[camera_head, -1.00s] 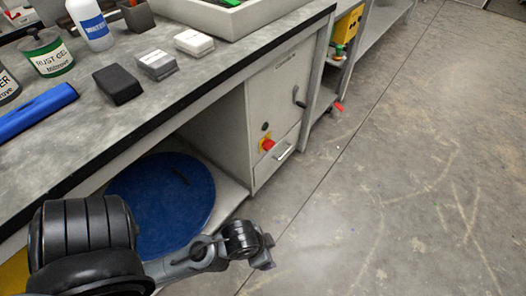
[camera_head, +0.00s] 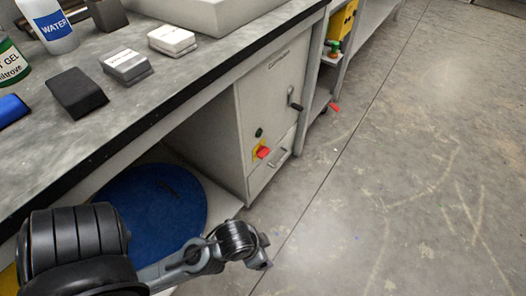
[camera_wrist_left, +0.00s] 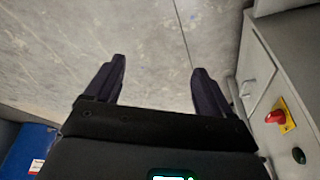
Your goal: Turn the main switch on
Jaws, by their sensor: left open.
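The main switch (camera_head: 263,152) is a red knob on a yellow plate, low on the front of the grey cabinet (camera_head: 262,100) under the bench. It also shows in the left wrist view (camera_wrist_left: 275,116) at the right, beside a dark round button (camera_wrist_left: 299,155). My left gripper (camera_head: 262,258) is below and in front of the cabinet, apart from the switch. In the left wrist view its two fingers (camera_wrist_left: 158,80) are spread over bare floor with nothing between them. The switch lies to the right of the fingers. My right gripper is not in view.
The cabinet has a dark handle (camera_head: 294,101) and a lower drawer handle (camera_head: 278,158). The bench top (camera_head: 130,115) overhangs with a dark edge. The floor (camera_head: 400,170) to the right is clear.

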